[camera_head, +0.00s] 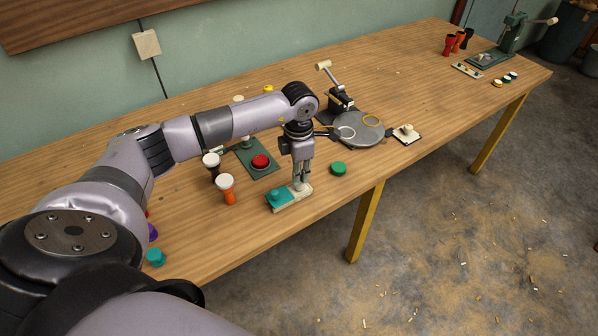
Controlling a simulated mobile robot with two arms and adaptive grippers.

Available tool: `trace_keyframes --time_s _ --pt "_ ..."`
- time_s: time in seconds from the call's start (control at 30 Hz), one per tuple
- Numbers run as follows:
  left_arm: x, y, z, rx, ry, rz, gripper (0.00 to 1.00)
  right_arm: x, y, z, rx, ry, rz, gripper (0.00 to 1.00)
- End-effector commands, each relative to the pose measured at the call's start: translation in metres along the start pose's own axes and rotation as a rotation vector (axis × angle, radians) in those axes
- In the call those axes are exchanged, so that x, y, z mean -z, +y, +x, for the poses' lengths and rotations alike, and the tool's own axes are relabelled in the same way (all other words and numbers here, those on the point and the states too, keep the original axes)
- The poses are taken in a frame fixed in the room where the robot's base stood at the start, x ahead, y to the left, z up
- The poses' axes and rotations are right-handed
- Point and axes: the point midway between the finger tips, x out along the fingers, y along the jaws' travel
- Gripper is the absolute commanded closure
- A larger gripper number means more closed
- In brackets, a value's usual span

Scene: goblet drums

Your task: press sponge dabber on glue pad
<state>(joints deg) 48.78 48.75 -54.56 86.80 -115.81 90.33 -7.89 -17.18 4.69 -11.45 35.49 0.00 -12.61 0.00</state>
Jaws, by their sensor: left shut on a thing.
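My left gripper (300,178) points straight down near the table's front edge. It is shut on a small pale piece, which seems to be the sponge dabber (299,186); the fingers hide most of it. Directly under it lies a cream tray (293,204) with a teal block (278,194) at its left end, apparently the glue pad. The dabber's lower end is at the tray's right part; I cannot tell whether it touches. My right gripper is not in view.
A green disc (338,169) lies close to the right of the gripper. Left stand an orange drum (226,189) and a red button (261,161) on a green plate.

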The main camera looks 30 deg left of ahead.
Motion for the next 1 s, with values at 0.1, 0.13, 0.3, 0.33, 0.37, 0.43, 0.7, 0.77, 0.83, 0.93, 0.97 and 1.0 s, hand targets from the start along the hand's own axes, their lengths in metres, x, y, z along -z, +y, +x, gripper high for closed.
trace_keyframes --time_s 0.1,0.13,0.3,0.33,0.37,0.43,0.7,0.77,0.83,0.93,0.97,1.0 --pt "0.000 -0.001 0.001 0.001 0.001 0.000 1.00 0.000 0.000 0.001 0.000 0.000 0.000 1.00" --pt "0.000 -0.001 0.001 0.001 0.001 0.000 1.00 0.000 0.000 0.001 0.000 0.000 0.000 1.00" --pt "0.001 -0.001 0.002 0.001 0.002 0.001 1.00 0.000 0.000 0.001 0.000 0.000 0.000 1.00" --pt "0.001 -0.001 0.002 0.002 0.002 0.001 1.00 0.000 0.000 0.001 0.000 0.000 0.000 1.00" --pt "0.001 -0.001 0.002 0.002 0.002 0.001 1.00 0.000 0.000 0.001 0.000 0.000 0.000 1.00" --pt "0.001 -0.001 0.002 0.002 0.002 0.001 1.00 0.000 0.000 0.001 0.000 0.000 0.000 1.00" --pt "0.001 -0.001 -0.006 0.001 0.002 0.001 1.00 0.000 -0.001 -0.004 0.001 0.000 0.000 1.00" --pt "0.000 -0.001 -0.011 0.001 0.002 0.001 1.00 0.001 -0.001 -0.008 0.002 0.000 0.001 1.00" --pt "0.000 0.000 -0.017 0.000 0.001 0.001 1.00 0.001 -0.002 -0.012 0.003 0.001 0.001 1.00" --pt "0.000 0.000 -0.025 0.000 0.001 0.001 1.00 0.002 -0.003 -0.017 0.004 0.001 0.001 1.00" --pt "0.000 0.000 -0.028 0.000 0.001 0.001 1.00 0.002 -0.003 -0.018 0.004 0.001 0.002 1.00" --pt "0.000 0.000 -0.031 0.000 0.001 0.001 1.00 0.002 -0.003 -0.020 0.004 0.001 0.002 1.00"
